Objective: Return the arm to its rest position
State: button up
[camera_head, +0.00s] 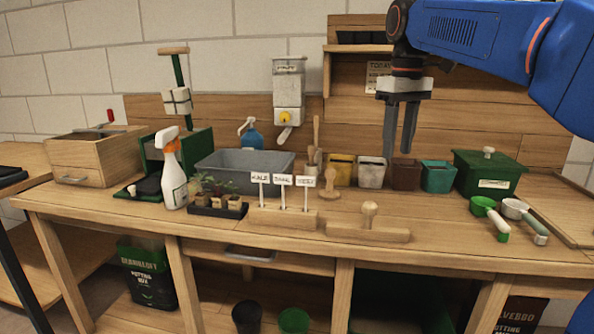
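My blue arm (465,35) reaches in from the upper right. My gripper (398,140) points straight down at its end, above the back of the wooden bench (300,243). Its two dark grey fingers are apart, with a gap between them and nothing seen held. In the picture the fingertips are in front of the back panel, just above the row of small pots, a white-grey pot (371,174) and a brown pot (405,176). They look clear of the pots, though the exact height cannot be told.
A yellow pot (341,172), a teal pot (438,178) and a green lidded box (488,173) line the back. A grey tub (245,171), seedling tray (217,208), spray bottle (173,183), label block (283,218) and wooden tamper (368,230) stand left and front. Scoops (488,215) lie right.

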jog(key=s+d+f+m+t, duration=0.2)
jog(key=s+d+f+m, duration=0.1)
jog(key=s+f, duration=1)
jog(key=s+d+f+m+t, duration=0.2)
jog(key=s+d+f+m, duration=0.1)
jog(key=s+f, duration=1.1)
notch_tip(320, 180, down, 4)
jog(key=shift+s+r, duration=0.25)
jog(key=shift+s, duration=0.05)
